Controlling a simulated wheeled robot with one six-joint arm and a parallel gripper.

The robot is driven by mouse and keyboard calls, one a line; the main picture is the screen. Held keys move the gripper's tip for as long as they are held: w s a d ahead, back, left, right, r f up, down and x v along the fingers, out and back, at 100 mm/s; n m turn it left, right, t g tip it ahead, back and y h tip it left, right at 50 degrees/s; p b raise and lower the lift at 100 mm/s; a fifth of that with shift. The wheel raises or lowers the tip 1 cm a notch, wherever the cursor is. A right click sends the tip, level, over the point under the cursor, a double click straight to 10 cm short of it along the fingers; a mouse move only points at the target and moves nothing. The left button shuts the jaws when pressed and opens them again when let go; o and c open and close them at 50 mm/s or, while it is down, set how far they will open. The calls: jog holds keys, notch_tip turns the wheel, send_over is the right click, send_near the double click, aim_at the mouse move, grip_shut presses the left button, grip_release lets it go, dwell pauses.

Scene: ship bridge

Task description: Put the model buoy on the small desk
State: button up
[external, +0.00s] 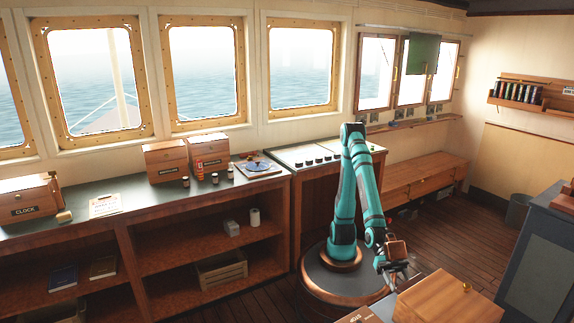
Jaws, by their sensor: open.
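My gripper (392,268) hangs low at the end of my teal arm, right of my round base and close to a wooden box in the foreground. It is open. Its fingertips are small and partly lost against the dark floor, and I see nothing clearly between them. I cannot make out the model buoy for certain. A small red-orange object (199,171) stands on the long counter by the wooden boxes, too small to identify. No surface is clearly recognisable as the small desk.
The wooden box with a brass knob (450,298) fills the lower right foreground. A blue-grey cabinet (541,250) stands at right. The long counter (130,222) under the windows carries labelled boxes and small jars. A low wooden bench (425,178) runs behind.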

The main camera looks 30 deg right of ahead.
jog(key=v, duration=0.9)
